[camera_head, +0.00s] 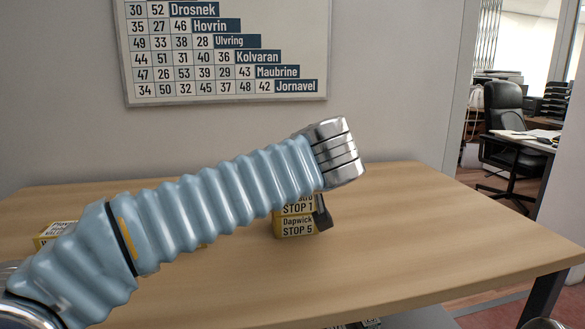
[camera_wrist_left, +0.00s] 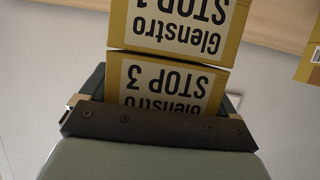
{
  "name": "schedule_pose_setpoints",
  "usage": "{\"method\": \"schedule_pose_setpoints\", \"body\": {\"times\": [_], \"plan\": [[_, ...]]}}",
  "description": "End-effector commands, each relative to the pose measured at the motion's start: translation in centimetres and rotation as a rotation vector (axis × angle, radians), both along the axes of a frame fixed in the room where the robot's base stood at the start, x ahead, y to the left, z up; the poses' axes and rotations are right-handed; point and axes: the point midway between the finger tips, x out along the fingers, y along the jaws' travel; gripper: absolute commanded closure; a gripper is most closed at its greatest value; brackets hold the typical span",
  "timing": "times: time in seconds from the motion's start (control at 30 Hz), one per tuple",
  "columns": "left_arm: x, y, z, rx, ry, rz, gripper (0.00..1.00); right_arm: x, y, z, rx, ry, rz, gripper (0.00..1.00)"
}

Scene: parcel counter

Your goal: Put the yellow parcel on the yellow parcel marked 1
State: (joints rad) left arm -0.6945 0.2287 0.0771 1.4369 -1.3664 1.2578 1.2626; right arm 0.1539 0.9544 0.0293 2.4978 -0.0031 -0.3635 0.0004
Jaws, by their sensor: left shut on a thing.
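My left gripper (camera_wrist_left: 160,90) is shut on a yellow parcel labelled Glenstro STOP 3 (camera_wrist_left: 180,82), seen upside down in the left wrist view. Against its far edge in that view is a yellow parcel labelled Glenstro STOP 1 (camera_wrist_left: 178,25). Only a thin dark line shows between them; I cannot tell whether they touch. In the head view a STOP 1 parcel (camera_head: 297,209) sits on a parcel labelled Dapwick STOP 5 (camera_head: 296,227) on the table. My left arm hides the held parcel there; a dark part of the gripper shows right of the stack. My right gripper is not in view.
Another yellow parcel (camera_head: 50,232) stands at the table's left, partly behind my arm. The wooden table (camera_head: 430,225) is clear to the right. A number board (camera_head: 220,50) hangs behind.

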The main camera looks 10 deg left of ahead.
Motion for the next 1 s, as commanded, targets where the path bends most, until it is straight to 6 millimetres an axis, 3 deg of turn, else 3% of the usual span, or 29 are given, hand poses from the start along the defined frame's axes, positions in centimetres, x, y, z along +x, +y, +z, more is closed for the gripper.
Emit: {"method": "schedule_pose_setpoints", "body": {"times": [0.2,0.23,0.3,0.63,1.0], "plan": [[0.0,0.0,-0.4,0.000,-0.001,0.000,0.46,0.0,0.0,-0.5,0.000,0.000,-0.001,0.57],[0.0,0.0,-0.3,0.000,0.000,0.000,0.09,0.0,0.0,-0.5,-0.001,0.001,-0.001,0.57],[0.0,0.0,-0.2,0.000,0.000,0.000,0.00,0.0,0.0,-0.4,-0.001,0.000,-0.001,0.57],[-0.2,-0.1,0.3,0.000,-0.001,-0.001,0.00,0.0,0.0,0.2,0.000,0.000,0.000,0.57],[-7.0,-3.0,3.2,-0.001,-0.002,-0.004,0.00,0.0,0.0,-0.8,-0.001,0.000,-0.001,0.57]]}}
